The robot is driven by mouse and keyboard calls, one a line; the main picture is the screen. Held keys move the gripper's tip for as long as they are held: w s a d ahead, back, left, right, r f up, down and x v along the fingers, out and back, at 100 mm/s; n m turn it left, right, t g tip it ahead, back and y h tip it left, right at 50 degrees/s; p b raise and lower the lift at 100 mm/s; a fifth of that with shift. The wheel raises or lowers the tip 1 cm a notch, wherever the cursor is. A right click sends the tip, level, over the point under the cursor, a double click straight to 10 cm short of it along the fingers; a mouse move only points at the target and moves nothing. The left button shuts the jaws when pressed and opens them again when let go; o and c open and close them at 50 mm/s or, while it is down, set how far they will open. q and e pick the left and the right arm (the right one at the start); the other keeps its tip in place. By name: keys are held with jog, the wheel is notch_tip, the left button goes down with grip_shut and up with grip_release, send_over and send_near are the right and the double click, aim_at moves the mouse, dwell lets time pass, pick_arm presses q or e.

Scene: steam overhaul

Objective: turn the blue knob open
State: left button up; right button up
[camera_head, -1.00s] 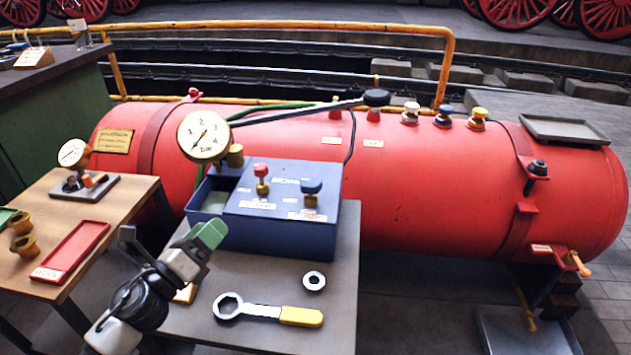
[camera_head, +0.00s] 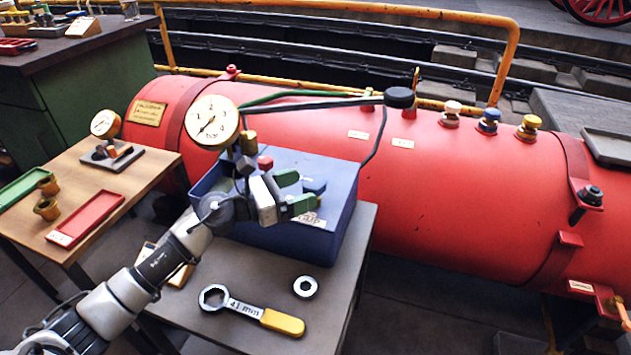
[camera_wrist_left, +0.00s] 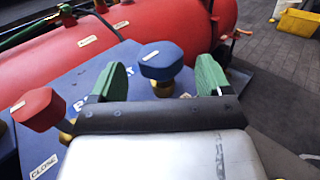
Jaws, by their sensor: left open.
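The blue knob (camera_head: 315,186) stands on top of the blue box (camera_head: 345,215), partly hidden behind my gripper in the head view. In the left wrist view the blue knob (camera_wrist_left: 162,60) is a faceted cap on a brass stem with a white label on top. My left gripper (camera_head: 297,191) is open. In the wrist view its two green fingers (camera_wrist_left: 160,80) stand to either side of the knob, with gaps visible and the knob slightly ahead. A red knob (camera_head: 265,163) on the same box also shows left of the fingers in the wrist view (camera_wrist_left: 38,108).
A pressure gauge (camera_head: 212,122) rises behind the box. A yellow-handled wrench (camera_head: 250,308) and a steel nut (camera_head: 306,287) lie on the table in front. The red tank (camera_head: 460,190), with another blue-topped fitting (camera_head: 488,121), lies behind.

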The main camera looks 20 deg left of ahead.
aim_at(303, 188)
pick_arm(q)
jog(key=shift+x, duration=1.9)
jog(key=c, duration=0.9)
